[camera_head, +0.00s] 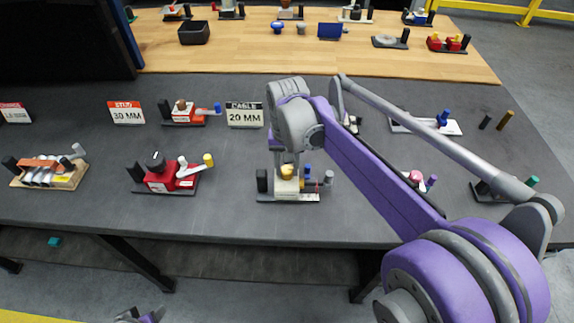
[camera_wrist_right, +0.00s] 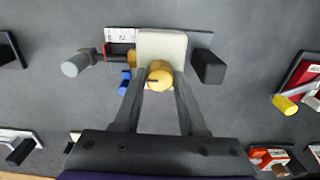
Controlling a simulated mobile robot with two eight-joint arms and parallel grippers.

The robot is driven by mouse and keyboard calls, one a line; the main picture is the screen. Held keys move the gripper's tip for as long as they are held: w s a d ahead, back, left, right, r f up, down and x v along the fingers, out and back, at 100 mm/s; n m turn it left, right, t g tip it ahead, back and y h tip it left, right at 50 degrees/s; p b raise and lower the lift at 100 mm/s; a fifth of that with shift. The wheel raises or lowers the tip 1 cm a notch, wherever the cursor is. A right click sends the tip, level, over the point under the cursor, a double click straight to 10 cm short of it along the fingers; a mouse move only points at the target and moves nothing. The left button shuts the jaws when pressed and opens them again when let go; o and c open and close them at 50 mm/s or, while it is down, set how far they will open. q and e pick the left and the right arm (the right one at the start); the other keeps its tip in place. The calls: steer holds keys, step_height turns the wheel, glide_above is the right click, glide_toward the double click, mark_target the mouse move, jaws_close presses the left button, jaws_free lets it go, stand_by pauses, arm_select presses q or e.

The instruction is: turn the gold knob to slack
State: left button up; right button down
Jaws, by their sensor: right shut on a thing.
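The gold knob (camera_wrist_right: 160,75) sits on a cream block (camera_wrist_right: 162,46) of a small valve device, and a dark pointer line shows on its face. In the head view the gold knob (camera_head: 287,171) is near the front middle of the dark table. My right gripper (camera_wrist_right: 159,82) reaches down over it, with one finger on each side, shut on the knob. In the head view the right gripper (camera_head: 286,158) partly hides the knob's upper side. Only a small piece that may be my left arm shows at the bottom edge; its fingers are not visible.
The device also has a blue post (camera_head: 307,172), a grey cylinder (camera_head: 328,178) and a black block (camera_head: 262,181). A red device (camera_head: 168,180) stands to its left. A "CABLE 20 MM" sign (camera_head: 244,115) stands behind. Bare table lies between the devices.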

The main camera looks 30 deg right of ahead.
steer(key=n, duration=1.1)
steer(key=shift+p, duration=0.3)
steer(key=shift+n, duration=2.1)
steer(key=shift+c, duration=2.2)
jaws_free()
